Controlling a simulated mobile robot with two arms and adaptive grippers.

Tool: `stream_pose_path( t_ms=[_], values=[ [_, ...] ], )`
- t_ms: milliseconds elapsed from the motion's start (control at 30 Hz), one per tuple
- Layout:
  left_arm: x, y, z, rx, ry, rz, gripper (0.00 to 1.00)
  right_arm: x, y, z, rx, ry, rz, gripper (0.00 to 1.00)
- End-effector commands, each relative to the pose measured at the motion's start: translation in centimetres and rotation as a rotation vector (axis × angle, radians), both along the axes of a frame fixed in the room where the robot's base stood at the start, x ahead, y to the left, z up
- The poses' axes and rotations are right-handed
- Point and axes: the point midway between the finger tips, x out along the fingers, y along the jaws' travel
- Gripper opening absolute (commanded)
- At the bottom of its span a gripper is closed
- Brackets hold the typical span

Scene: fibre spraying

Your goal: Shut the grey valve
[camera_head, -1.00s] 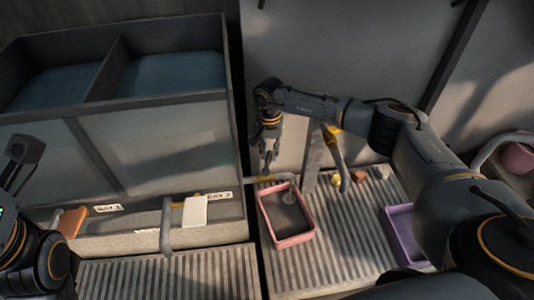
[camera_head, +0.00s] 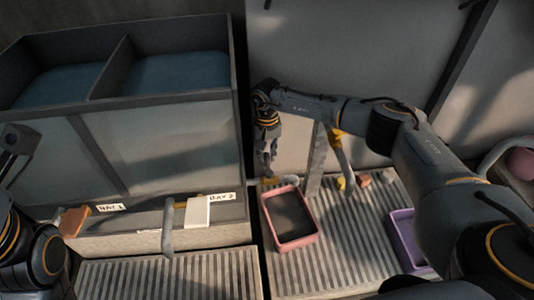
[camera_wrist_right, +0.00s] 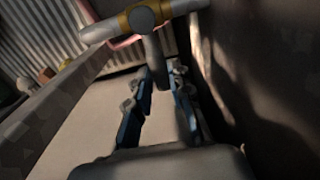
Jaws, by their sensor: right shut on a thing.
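The grey valve shows in the right wrist view as a pale pipe with a brass body (camera_wrist_right: 140,17) and a grey lever (camera_wrist_right: 155,65) running down from it. My right gripper (camera_wrist_right: 164,80) has its blue-padded fingers on both sides of this lever and is shut on it. In the head view my right gripper (camera_head: 267,168) points down beside the tank's right corner, at the brass part of the valve (camera_head: 272,181). The lever is mostly hidden by the fingers there. My left arm shows at the left edge, but its fingers are not visible.
A pink tray (camera_head: 269,218) stands below the valve's spout, and a purple tray (camera_head: 399,238) lies further right. The two-bay tank (camera_head: 165,147) is at the left. A grey post (camera_head: 316,160) stands right of the gripper.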

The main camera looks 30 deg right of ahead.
Motion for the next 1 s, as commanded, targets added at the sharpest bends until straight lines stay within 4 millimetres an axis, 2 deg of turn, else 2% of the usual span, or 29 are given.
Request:
stream_pose_path(
  t_ms=[133,167,267,567,667,767,1000],
  values=[
    [0.0,0.0,0.0,-0.001,0.000,0.000,0.40,0.0,0.2,0.0,0.000,0.000,0.008,0.00],
    [0.0,0.0,0.0,-0.001,0.000,0.000,0.40,0.0,0.2,0.0,0.000,0.000,0.008,0.24],
    [0.0,0.0,0.0,-0.001,0.001,0.000,0.40,0.0,0.1,0.0,0.000,0.000,0.006,0.43],
    [0.1,0.1,-0.2,-0.004,0.012,0.000,0.40,0.0,0.1,0.1,0.000,0.000,0.003,0.43],
    [0.1,0.1,-0.2,-0.004,0.009,0.000,0.40,0.0,0.1,0.7,0.001,-0.001,0.004,0.43],
    [0.1,0.1,-0.2,-0.002,0.009,-0.001,0.40,0.1,0.1,2.2,0.001,-0.003,0.004,0.43],
    [0.1,0.0,-0.2,-0.002,0.008,-0.001,0.40,0.1,0.1,7.4,0.001,-0.004,0.005,0.43]
  ],
)
